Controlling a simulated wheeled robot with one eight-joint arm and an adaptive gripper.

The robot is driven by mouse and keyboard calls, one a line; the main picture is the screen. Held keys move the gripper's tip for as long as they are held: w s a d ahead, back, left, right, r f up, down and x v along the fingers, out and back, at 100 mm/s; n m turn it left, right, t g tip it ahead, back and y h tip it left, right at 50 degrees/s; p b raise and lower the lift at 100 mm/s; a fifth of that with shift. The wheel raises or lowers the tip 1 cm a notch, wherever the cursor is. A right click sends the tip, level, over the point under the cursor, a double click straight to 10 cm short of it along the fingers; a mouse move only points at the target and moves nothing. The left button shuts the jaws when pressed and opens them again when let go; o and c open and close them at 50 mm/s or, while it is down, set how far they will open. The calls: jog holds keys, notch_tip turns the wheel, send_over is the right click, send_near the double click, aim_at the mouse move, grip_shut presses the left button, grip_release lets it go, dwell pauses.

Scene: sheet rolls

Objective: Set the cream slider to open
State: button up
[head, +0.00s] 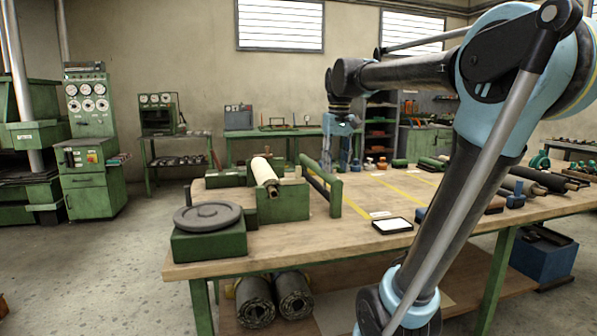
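A cream roller (264,171) lies in a green stand (292,203) at the left of the workbench. It is the only clearly cream part I see on the bench, and I cannot tell whether it is the cream slider. No open or shut marking is readable. My gripper (340,166) points down beyond the green rail frame, to the right of the roller and apart from it. Its light-blue fingers look spread with nothing between them. My arm comes from the right foreground and hides part of the bench.
The wooden workbench (300,240) carries a grey disc on a green block (208,228) at its left corner. A white-topped tray (392,225) lies near the middle. Dark rollers (540,180) lie at the right. The green rail frame (335,198) stands up near my gripper. Bare wood shows along the front.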

notch_tip(320, 180, up, 12)
jog(key=n+g, duration=0.1)
jog(key=n, duration=0.1)
send_over(298, 178)
jog(key=w, duration=0.1)
notch_tip(298, 178, down, 17)
jog(key=shift+w+f, duration=0.1)
jog(key=shift+w, duration=0.05)
